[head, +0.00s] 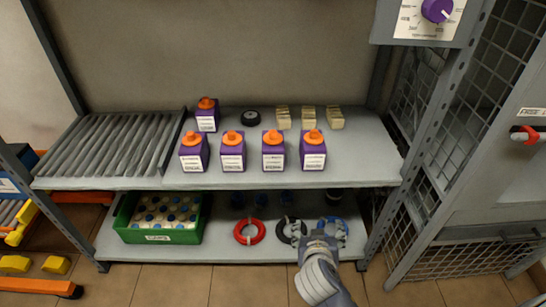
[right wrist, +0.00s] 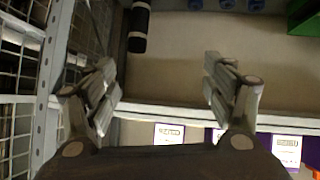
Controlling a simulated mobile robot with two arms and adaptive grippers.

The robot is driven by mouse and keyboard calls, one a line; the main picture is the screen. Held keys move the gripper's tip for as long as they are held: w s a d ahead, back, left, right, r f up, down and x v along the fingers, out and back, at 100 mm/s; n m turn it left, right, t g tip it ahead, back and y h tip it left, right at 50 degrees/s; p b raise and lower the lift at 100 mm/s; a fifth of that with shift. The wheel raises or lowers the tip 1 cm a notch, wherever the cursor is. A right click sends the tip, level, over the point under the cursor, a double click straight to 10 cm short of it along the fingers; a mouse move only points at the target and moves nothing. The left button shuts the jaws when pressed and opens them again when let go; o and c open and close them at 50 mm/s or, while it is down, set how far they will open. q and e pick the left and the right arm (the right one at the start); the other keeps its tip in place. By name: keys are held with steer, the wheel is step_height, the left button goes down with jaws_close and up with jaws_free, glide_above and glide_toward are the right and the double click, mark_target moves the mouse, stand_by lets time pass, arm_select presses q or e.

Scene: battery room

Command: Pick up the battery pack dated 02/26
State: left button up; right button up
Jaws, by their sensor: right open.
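Several purple battery packs with orange caps and white labels stand on the upper shelf: one at the back left (head: 206,121), and a front row with packs at the left (head: 193,155), inner left (head: 232,155), inner right (head: 272,155) and right (head: 313,154). The label print is too small to read, so I cannot tell which is dated 02/26. My right gripper (head: 319,239) is low in front of the lower shelf's right part, below and apart from the packs. In the right wrist view my right gripper (right wrist: 160,90) is open and empty. My left gripper is not in view.
The upper shelf (head: 365,165) has bare room right of the packs, a black roll (head: 250,118) and beige blocks (head: 308,117) behind. Below are a green crate (head: 122,222), a red cable ring (head: 250,231) and other coils. A grey post and mesh cage (head: 425,150) bound the right side.

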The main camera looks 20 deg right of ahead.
mark_target(272, 160)
steer(key=w+a+r+t, duration=0.1)
steer(key=w, duration=0.1)
steer(key=w+a+r+t, duration=0.1)
steer(key=w+r, duration=0.1)
steer(key=w, duration=0.1)
steer(key=w+r+t+h, duration=0.1)
steer(key=w+r, duration=0.1)
steer(key=w, duration=0.1)
steer(key=shift+a+r+m+t, duration=0.25)
steer(key=shift+a+m+t, duration=0.05)
steer(key=shift+a+t, duration=0.1)
steer(key=w+a+r+t, duration=0.2)
steer(key=w+a+r+n+t+y, duration=0.1)
steer(key=w+a+r, duration=0.1)
steer(key=w+a, duration=0.1)
steer(key=shift+w+a+r+t, duration=0.2)
steer(key=shift+w+r+t, duration=0.05)
steer(key=shift+r+t, duration=0.15)
steer(key=x, duration=0.4)
steer(key=shift+w, duration=0.35)
steer(key=shift+x, duration=2.95)
steer(key=shift+d, duration=0.1)
steer(key=shift+s, duration=0.1)
steer(key=c, duration=1.4)
steer(key=shift+r, duration=0.2)
steer(key=c, duration=0.4)
